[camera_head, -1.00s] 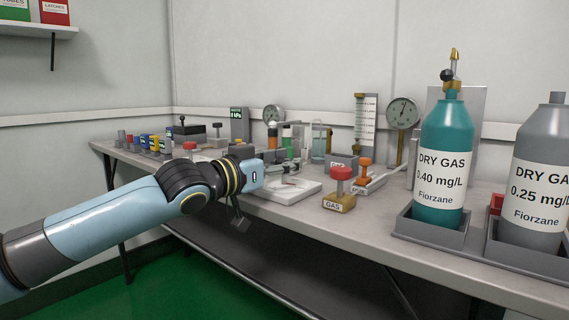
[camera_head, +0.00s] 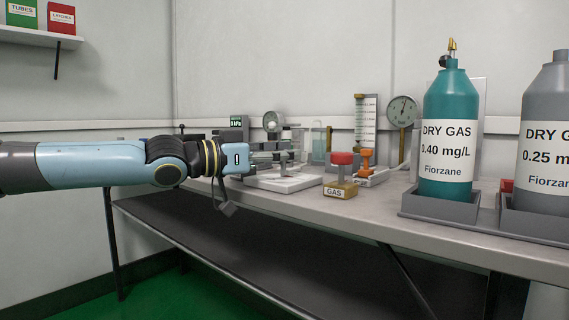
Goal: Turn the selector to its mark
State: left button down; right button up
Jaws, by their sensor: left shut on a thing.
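My left arm comes in from the left, and my left gripper (camera_head: 282,157) is at the white base plate (camera_head: 292,183) on the bench. Its grey fingers are small and overlap grey parts over the plate. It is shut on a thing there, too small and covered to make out. I cannot clearly identify the selector or its mark. A red-topped knob (camera_head: 342,158) stands on a brass block labelled GAS (camera_head: 340,190), right of the gripper and apart from it. My right gripper is not in view.
A teal DRY GAS cylinder (camera_head: 447,110) and a grey one (camera_head: 548,95) stand in trays at the right. An orange-topped fitting (camera_head: 367,160) and a round gauge (camera_head: 402,110) stand behind the GAS block. The bench front (camera_head: 330,222) is clear.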

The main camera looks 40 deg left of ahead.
pick_arm(q)
jog(key=c, duration=0.9)
grip_release()
jog(key=shift+s, duration=0.1)
